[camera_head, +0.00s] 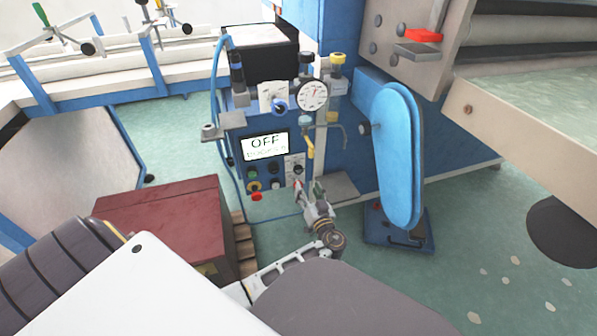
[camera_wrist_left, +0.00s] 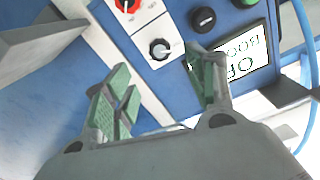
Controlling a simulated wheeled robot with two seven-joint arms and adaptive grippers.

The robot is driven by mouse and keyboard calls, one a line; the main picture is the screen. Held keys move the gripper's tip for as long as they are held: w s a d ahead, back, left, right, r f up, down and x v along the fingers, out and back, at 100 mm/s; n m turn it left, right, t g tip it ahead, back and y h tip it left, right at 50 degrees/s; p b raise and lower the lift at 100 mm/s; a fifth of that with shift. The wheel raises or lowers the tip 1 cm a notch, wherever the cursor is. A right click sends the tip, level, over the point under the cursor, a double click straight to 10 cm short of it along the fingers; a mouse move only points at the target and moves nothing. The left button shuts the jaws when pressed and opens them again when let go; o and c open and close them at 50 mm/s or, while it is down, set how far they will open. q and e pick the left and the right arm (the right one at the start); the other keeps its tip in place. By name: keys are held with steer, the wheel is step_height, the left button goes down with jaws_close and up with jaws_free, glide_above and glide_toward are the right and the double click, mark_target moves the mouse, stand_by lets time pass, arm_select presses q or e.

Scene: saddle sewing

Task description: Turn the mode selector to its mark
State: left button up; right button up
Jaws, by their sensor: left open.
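A blue control panel (camera_head: 233,163) carries a lit display (camera_head: 265,146) reading OFF, with a smaller line I cannot read. Right of the display a white plate (camera_head: 288,163) holds a black knob (camera_head: 298,169) with a pale pointer. This knob (camera_wrist_left: 159,49) shows closer in the left wrist view, with a red knob (camera_wrist_left: 127,5) on the same plate. I cannot tell which knob is the mode selector, or make out its mark. My left gripper (camera_head: 309,187) is open and empty before the panel. Its green-padded fingers (camera_wrist_left: 160,78) are spread, apart from the black knob. My right gripper is not in view.
Another black knob (camera_wrist_left: 204,19) and a green button (camera_wrist_left: 245,3) sit near the display. A pressure gauge (camera_head: 312,95) and thin pipes stand above right. A blue guard (camera_head: 396,155) rises at right. A dark red box (camera_head: 165,225) is at lower left.

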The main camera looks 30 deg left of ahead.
mark_target(299, 171)
arm_select(q)
steer(key=b+x, duration=0.2)
steer(key=x, duration=0.8)
steer(key=shift+w+a+b, duration=0.2)
steer(key=shift+w+b, duration=0.05)
steer(key=shift+b, duration=0.1)
steer(key=shift+w+a, duration=0.3)
steer(key=shift+a, duration=0.05)
steer(key=shift+c, duration=1.1)
steer(key=c, duration=0.8)
